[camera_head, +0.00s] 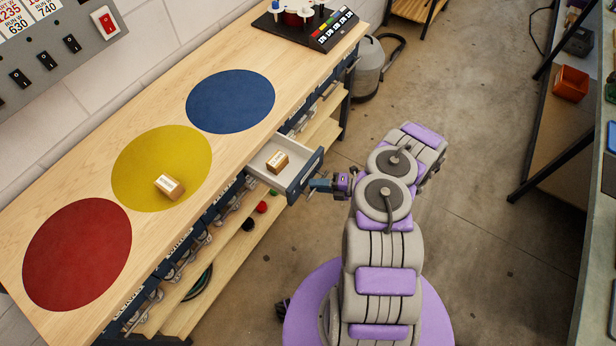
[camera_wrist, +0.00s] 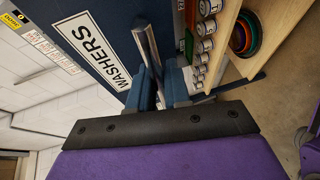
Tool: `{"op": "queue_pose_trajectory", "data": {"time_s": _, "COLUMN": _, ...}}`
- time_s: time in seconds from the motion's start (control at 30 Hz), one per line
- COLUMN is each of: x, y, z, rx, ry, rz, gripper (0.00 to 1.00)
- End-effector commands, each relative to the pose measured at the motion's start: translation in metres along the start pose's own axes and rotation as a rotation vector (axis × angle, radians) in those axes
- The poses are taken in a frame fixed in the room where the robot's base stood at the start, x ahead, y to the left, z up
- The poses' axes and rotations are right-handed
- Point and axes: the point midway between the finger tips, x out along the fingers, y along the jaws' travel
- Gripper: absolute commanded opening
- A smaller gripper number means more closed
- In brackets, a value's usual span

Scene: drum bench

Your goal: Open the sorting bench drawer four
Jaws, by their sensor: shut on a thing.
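One bench drawer (camera_head: 308,170) is pulled out from the bench, with a small tan-and-white box (camera_head: 278,161) lying inside. My gripper (camera_head: 320,186) is at the outer face of this drawer. In the wrist view, my gripper's blue fingers (camera_wrist: 160,88) are shut around a grey metal bar handle (camera_wrist: 147,45) on a dark blue drawer front. A white label reading WASHERS (camera_wrist: 93,47) is beside the handle. No drawer number can be read.
The wooden bench top bears red (camera_head: 78,255), yellow (camera_head: 135,160) and blue (camera_head: 230,101) discs. Another small box (camera_head: 170,187) sits on the yellow disc. A lower shelf (camera_head: 232,238) holds small items. The floor (camera_head: 480,200) to the right is clear.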

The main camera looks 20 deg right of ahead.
Motion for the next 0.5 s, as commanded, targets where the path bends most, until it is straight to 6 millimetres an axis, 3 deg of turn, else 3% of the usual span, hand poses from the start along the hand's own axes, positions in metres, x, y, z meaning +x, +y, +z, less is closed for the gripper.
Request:
{"op": "queue_pose_trajectory", "data": {"time_s": 0.2, "x": -0.016, "y": -0.008, "z": -0.011, "rx": 0.010, "ry": 0.010, "rz": -0.003, "gripper": 0.00}}
{"op": "queue_pose_trajectory", "data": {"time_s": 0.5, "x": -0.018, "y": -0.009, "z": -0.012, "rx": 0.009, "ry": 0.012, "rz": -0.004, "gripper": 0.00}}
